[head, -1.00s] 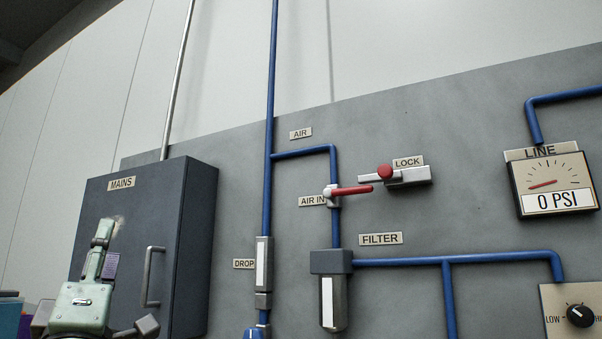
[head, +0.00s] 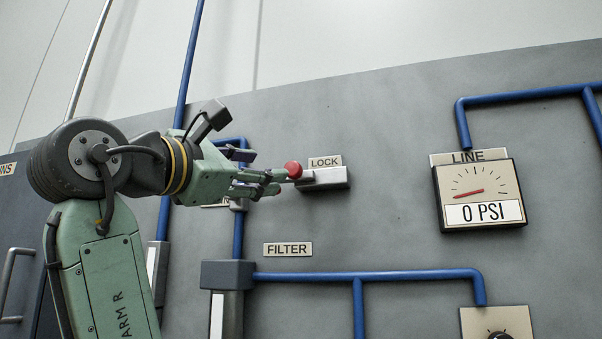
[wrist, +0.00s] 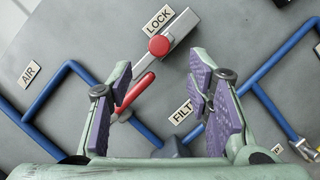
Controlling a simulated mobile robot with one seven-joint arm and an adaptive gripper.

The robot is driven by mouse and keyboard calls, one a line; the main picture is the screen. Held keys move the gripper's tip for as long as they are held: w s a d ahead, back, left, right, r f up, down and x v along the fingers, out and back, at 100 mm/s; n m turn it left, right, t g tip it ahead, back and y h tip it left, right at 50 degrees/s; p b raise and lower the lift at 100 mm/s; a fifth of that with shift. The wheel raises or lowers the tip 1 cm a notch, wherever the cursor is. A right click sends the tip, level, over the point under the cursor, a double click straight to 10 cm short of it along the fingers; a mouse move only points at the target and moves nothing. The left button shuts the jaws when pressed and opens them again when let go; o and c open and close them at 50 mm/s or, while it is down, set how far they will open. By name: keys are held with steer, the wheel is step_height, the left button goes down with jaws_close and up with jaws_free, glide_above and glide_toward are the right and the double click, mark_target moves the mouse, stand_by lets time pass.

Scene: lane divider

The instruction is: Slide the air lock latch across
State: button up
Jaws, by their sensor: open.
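The lock latch is a silver bar in a metal housing (head: 325,178) under the LOCK label, with a round red knob (head: 293,170) on its left end. The knob also shows in the wrist view (wrist: 159,45), beyond the fingertips. My gripper (head: 270,183) is at the knob's left in the head view; I cannot tell whether it touches.
The filter (head: 228,275) and blue pipes (head: 370,275) are below my gripper. The LINE gauge (head: 478,195) reads 0 PSI at the right. The panel between latch and gauge is bare. In the wrist view a blue pipe (wrist: 45,95) runs left of the fingers.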

mark_target(290, 170)
steer(key=p+x, duration=0.4)
steer(key=x, duration=0.6)
steer(key=shift+w, duration=0.15)
steer(key=shift+c, duration=0.5)
jaws_close()
